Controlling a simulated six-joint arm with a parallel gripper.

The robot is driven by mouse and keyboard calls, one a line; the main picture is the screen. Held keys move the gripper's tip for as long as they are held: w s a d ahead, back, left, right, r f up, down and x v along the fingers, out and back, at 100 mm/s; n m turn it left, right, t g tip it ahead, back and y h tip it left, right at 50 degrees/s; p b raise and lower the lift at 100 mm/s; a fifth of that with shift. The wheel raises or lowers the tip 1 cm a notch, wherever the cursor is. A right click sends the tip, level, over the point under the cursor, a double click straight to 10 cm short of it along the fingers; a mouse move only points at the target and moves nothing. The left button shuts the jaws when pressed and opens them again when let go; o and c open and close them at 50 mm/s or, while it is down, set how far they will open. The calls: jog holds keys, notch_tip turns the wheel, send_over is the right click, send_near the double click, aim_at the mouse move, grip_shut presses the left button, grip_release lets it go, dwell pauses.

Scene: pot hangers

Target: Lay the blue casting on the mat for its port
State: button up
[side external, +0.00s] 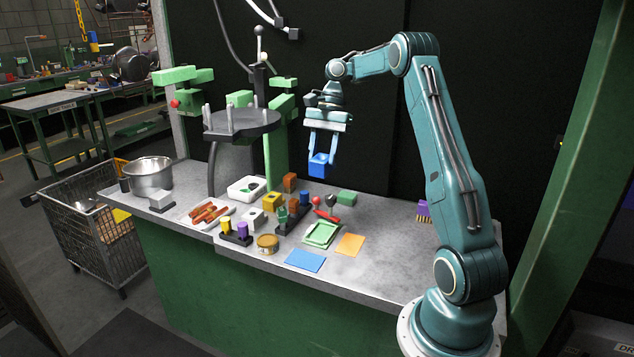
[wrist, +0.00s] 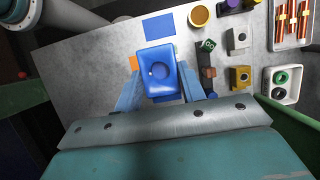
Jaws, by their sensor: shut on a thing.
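My gripper (side external: 321,151) is shut on the blue casting (side external: 318,168) and holds it well above the bench. In the wrist view the blue casting (wrist: 158,72) sits between the two fingers, its face with a round port toward the camera. The port looks blue inside; its form is too small to tell clearly. A blue mat (side external: 305,261) lies near the bench's front edge and shows in the wrist view (wrist: 158,27). An orange mat (side external: 350,244) lies to its right.
Left of the mats stand a brass-coloured tin (side external: 268,244), a dark rack with yellow and purple cylinders (side external: 242,229) and several coloured castings. A red-knobbed tool and green block (side external: 347,198) lie behind. A round dark fixture table (side external: 241,122) stands at the back. Bench to the right is mostly clear.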

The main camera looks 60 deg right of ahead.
jog(key=s, duration=0.8)
jog(key=shift+s+a+f, duration=0.15)
jog(key=shift+s+a, duration=0.05)
jog(key=shift+s, duration=0.2)
send_near(348, 249)
jog(key=shift+a+r, duration=0.4)
jog(key=shift+a, duration=0.35)
jog(key=shift+f, duration=0.1)
jog(key=shift+f, duration=2.05)
jog(key=o, duration=1.1)
jog(key=shift+f, duration=0.15)
jog(key=shift+o, duration=0.2)
